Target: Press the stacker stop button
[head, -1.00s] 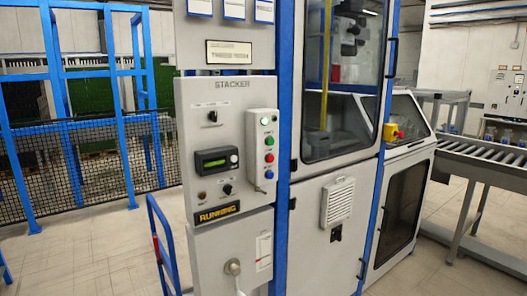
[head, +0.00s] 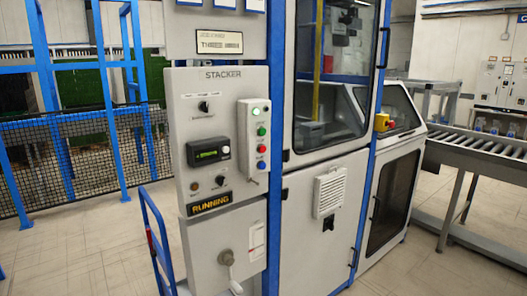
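The stacker control panel (head: 215,90) stands left of centre, a light grey plate labelled "STACKER". On its right side is a raised button box (head: 253,138) with a lit green lamp at the top, then a green button (head: 261,131), a red button (head: 262,148) and a blue button (head: 261,165). Their labels are too small to read. Left of the box are a dark display (head: 208,151) with green characters and a black rotary knob (head: 204,106). A sign below reads "RUNNING" (head: 211,203) in yellow letters. Neither of my grippers shows.
A machine cabinet (head: 310,210) with glass doors and blue frame posts adjoins the panel. A yellow box with a red button (head: 381,122) sits farther right. A roller conveyor (head: 475,150) runs at the right. A blue cart handle (head: 157,240) stands at the lower left. Floor (head: 85,245) is open at left.

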